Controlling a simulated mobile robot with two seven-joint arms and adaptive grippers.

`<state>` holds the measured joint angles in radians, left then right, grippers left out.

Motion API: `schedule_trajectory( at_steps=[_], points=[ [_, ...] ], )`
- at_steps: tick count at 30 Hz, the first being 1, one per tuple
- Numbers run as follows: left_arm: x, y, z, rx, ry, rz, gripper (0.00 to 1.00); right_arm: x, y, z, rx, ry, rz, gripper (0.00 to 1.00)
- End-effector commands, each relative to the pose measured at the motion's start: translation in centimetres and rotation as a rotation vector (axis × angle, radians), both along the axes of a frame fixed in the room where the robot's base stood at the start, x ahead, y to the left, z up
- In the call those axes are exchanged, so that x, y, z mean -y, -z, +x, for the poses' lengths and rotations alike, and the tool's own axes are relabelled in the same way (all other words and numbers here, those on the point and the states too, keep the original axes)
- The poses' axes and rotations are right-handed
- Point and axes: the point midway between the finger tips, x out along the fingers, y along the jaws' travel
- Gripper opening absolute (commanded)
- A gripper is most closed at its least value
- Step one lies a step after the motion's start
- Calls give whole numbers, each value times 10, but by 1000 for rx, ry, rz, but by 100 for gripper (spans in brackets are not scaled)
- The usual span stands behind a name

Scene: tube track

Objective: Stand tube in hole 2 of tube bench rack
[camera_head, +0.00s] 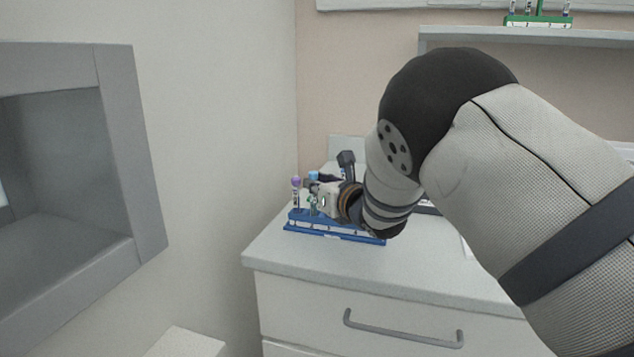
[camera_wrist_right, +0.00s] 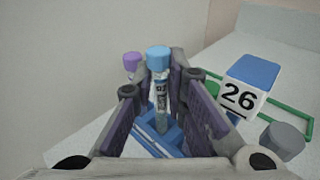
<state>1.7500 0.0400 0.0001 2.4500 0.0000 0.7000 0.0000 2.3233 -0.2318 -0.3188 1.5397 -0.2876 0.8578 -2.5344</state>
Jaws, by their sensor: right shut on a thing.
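A tube with a light blue cap (camera_wrist_right: 158,62) stands between the fingers of my right gripper (camera_wrist_right: 161,84) in the wrist view. The gripper is shut on it, and the tube looks upright over the blue bench rack (camera_wrist_right: 150,147). Whether its lower end is inside a hole is unclear. In the head view the blue cap (camera_head: 313,175) shows just above my right gripper (camera_head: 314,190), over the left part of the blue rack (camera_head: 334,238). A purple-capped tube (camera_head: 296,191) stands at the rack's left end. My arm hides the rack's right part. My left gripper is not in view.
The rack stands on a grey-white counter (camera_head: 370,262) near the left wall. A shelf (camera_head: 465,40) holds a green rack (camera_head: 538,20).

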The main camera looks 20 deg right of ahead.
Motion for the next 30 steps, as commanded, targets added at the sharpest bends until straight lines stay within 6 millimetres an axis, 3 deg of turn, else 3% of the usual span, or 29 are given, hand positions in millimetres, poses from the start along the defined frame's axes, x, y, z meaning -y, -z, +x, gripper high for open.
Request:
schedule_trajectory(
  at_steps=[8, 9, 12, 30],
  points=[
    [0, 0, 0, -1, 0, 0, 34, 0, 2, 0, 0, 0, 0, 0],
    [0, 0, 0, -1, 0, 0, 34, 0, 2, 0, 0, 0, 0, 17],
    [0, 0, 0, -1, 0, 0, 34, 0, 2, 0, 0, 1, 0, 36],
    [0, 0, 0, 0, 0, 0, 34, 1, 0, 0, 1, 2, 1, 36]
  ],
)
